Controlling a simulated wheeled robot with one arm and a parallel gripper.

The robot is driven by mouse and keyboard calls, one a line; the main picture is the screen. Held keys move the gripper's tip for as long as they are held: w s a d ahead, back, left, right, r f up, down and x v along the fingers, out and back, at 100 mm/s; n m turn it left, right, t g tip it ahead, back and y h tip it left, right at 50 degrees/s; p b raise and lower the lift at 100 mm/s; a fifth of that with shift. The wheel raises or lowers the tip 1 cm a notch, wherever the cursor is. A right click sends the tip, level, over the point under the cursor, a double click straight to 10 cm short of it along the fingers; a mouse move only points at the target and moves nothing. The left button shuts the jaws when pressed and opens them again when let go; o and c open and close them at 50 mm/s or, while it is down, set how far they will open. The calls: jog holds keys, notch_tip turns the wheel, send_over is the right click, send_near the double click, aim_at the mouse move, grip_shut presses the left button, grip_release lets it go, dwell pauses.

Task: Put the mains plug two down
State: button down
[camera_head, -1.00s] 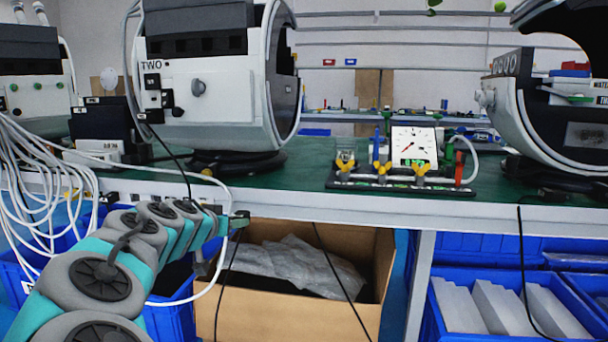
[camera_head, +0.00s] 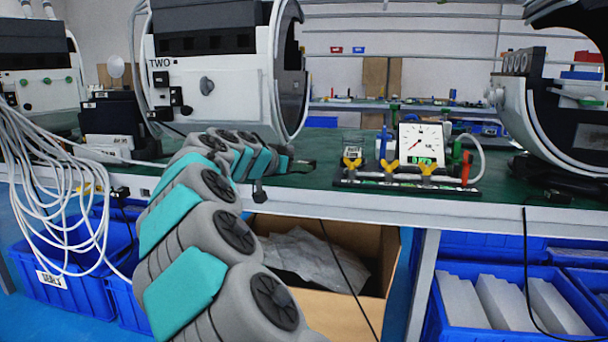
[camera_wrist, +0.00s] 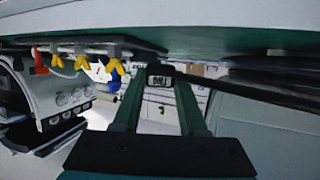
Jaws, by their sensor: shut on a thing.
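My gripper (camera_head: 286,164) is above the green table top (camera_head: 330,181) near its front edge, right of the machine marked TWO (camera_head: 205,87). In the wrist view, it is shut on a small dark plug (camera_wrist: 160,74) with a white label, held between the fingertips. The lettering is too small to read surely. In the head view, the dark plug (camera_head: 305,166) shows small at the gripper's tip. I cannot tell whether it touches the table. My arm hides part of the machine's base and its cable.
A test rig with yellow valves and a white gauge (camera_head: 424,143) stands right of my gripper. Another round machine (camera_head: 560,120) is farther right. White cables (camera_head: 60,180) hang at left. A cardboard box (camera_head: 350,292) and blue crates (camera_head: 480,332) are below the table.

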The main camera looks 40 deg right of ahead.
aim_at(303, 184)
jog(key=w+d, duration=0.2)
jog(key=d, duration=0.1)
jog(key=shift+w+d+f, duration=0.2)
jog(key=shift+w, duration=0.05)
jog(key=shift+w+d+f, duration=0.15)
jog(key=shift+d, duration=0.15)
jog(key=shift+f+p, duration=0.35)
jog(key=shift+f, duration=1.3)
jog(key=shift+f, duration=0.2)
jog(key=shift+c, duration=2.3)
grip_release()
jog(key=shift+r, duration=0.1)
jog(key=shift+a+r, duration=0.15)
jog(key=b+v, duration=0.1)
jog(key=v, duration=1)
jog(key=shift+a+r, duration=0.15)
jog(key=shift+a, duration=0.15)
